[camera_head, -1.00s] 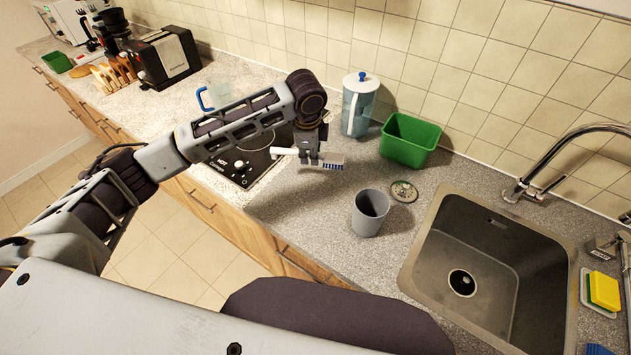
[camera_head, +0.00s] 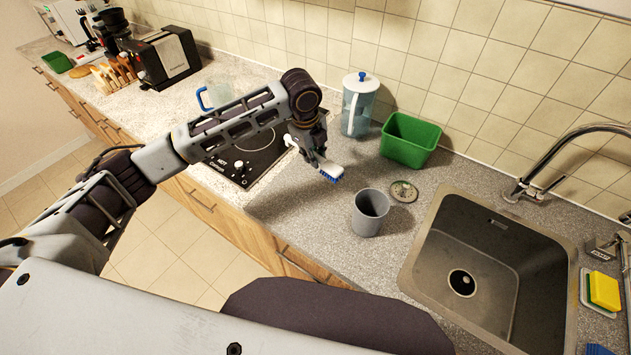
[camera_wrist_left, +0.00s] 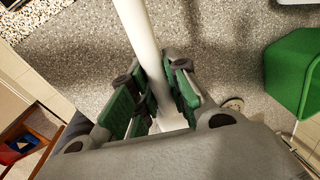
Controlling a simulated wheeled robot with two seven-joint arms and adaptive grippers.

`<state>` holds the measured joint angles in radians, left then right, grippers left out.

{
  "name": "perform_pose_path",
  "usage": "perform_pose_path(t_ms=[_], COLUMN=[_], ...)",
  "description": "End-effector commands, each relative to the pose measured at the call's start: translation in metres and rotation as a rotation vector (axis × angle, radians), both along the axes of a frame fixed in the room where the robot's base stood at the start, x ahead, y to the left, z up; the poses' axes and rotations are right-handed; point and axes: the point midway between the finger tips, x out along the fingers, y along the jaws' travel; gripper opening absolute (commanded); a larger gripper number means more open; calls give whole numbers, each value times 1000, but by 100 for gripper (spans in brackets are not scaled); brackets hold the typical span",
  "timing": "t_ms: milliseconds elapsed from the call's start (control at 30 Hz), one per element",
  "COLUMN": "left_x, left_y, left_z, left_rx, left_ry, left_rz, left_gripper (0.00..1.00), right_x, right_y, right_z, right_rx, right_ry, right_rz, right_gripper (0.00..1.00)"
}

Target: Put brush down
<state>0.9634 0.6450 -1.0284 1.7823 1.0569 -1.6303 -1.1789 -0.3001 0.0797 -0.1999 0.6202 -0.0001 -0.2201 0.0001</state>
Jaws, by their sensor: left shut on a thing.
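The brush is white with blue bristles; its head (camera_head: 331,172) shows in the head view, hanging above the grey countertop (camera_head: 290,205). My left gripper (camera_head: 316,158) is shut on the brush. In the left wrist view the white handle (camera_wrist_left: 142,35) runs between the green-padded fingers of the left gripper (camera_wrist_left: 158,95). The brush is tilted, with its bristles toward the lower right, and it looks to be clear of the counter. My right gripper is not in view.
A grey cup (camera_head: 369,213) stands right of the brush, beside a round drain strainer (camera_head: 403,191). A green bin (camera_head: 409,140) and a lidded pitcher (camera_head: 357,104) stand behind. The sink (camera_head: 430,262) is at right, the cooktop (camera_head: 240,165) at left.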

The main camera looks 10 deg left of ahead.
Motion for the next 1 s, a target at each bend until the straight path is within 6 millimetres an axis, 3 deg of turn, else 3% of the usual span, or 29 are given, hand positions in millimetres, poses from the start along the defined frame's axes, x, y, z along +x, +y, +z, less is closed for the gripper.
perform_pose_path(t_ms=[1000], left_x=[2], left_y=[-6], left_z=[1], left_rx=[-8], left_ry=[-8], left_rz=[-573], left_gripper=[0], right_x=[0], right_y=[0], right_z=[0], right_rx=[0], right_ry=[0], right_rz=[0], right_gripper=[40])
